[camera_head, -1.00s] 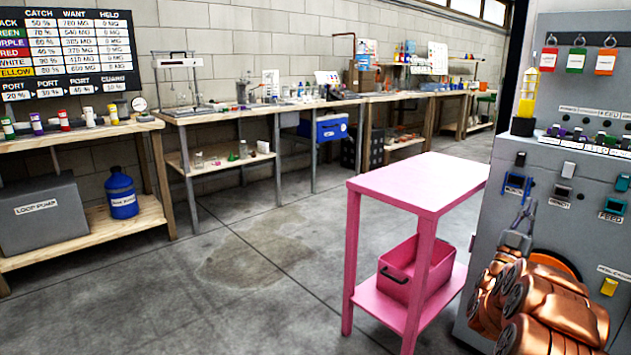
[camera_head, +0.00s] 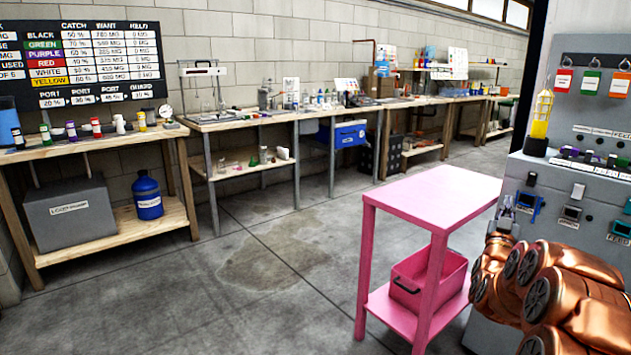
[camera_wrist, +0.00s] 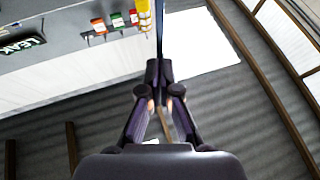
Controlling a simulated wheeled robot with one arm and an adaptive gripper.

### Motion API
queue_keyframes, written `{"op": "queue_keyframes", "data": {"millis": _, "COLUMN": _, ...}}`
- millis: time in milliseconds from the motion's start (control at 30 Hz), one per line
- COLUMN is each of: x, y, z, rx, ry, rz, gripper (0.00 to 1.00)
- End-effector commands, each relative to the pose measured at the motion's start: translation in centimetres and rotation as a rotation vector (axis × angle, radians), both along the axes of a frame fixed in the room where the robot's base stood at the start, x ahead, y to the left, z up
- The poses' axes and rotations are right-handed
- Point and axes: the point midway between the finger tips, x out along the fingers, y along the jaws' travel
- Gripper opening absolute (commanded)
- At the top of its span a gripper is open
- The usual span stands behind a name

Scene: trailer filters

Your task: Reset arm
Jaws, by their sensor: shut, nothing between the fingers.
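My gripper shows in the wrist view (camera_wrist: 160,72), its two dark fingers closed together at the tips with nothing held. In the head view my copper-coloured arm is folded at the lower right, in front of the grey machine panel (camera_head: 562,190). The gripper end (camera_head: 503,215) is small there and partly merged with the arm, near the panel's left edge. The wrist view looks past the fingers toward a ceiling with beams, with the panel's coloured tags (camera_wrist: 117,19) at the upper left.
A pink cart (camera_head: 430,190) with a pink bin (camera_head: 425,282) on its lower shelf stands left of my arm. A yellow caged lamp (camera_head: 541,115) stands on the panel's ledge. Workbenches (camera_head: 290,115) line the back wall. The floor at left centre is clear.

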Motion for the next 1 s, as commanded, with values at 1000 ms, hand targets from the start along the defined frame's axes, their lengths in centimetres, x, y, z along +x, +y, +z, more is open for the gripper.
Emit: {"op": "queue_keyframes", "data": {"millis": 1000, "x": -13.9, "y": 30.1, "z": 7.5, "rx": 0.501, "ry": 1.147, "rz": 0.52, "gripper": 0.0}}
